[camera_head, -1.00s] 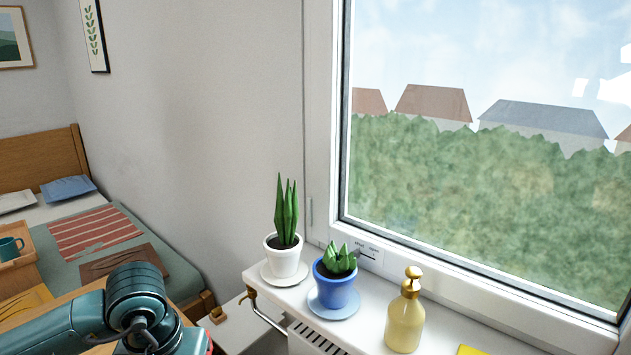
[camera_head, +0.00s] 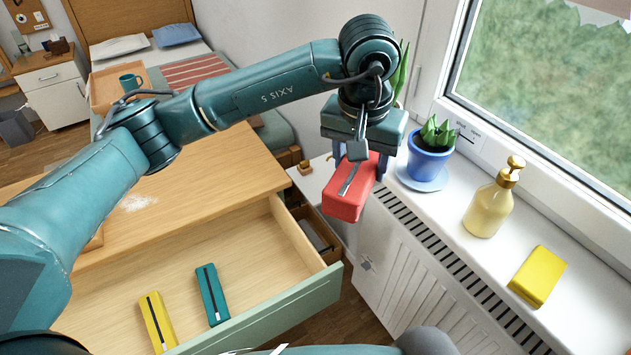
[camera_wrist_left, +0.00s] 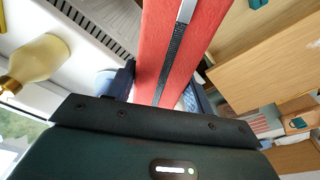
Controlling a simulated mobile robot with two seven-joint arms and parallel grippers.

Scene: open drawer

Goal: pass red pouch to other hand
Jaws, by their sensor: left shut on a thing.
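The red pouch (camera_head: 350,192), with a dark zip strip along it, is held in the air by my left gripper (camera_head: 361,165), beyond the open drawer's corner and beside the window sill. The gripper's two fingers are shut on the pouch from either side. In the left wrist view the pouch (camera_wrist_left: 182,45) sits between the fingers (camera_wrist_left: 162,88) and runs out of the top of the picture. My right gripper does not show in either view.
The open drawer (camera_head: 285,317) holds a yellow pouch (camera_head: 157,322) and a teal pouch (camera_head: 212,294). On the sill are a blue plant pot (camera_head: 428,160), a soap bottle (camera_head: 490,205) and a yellow block (camera_head: 538,276). A radiator (camera_head: 410,270) stands below the sill.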

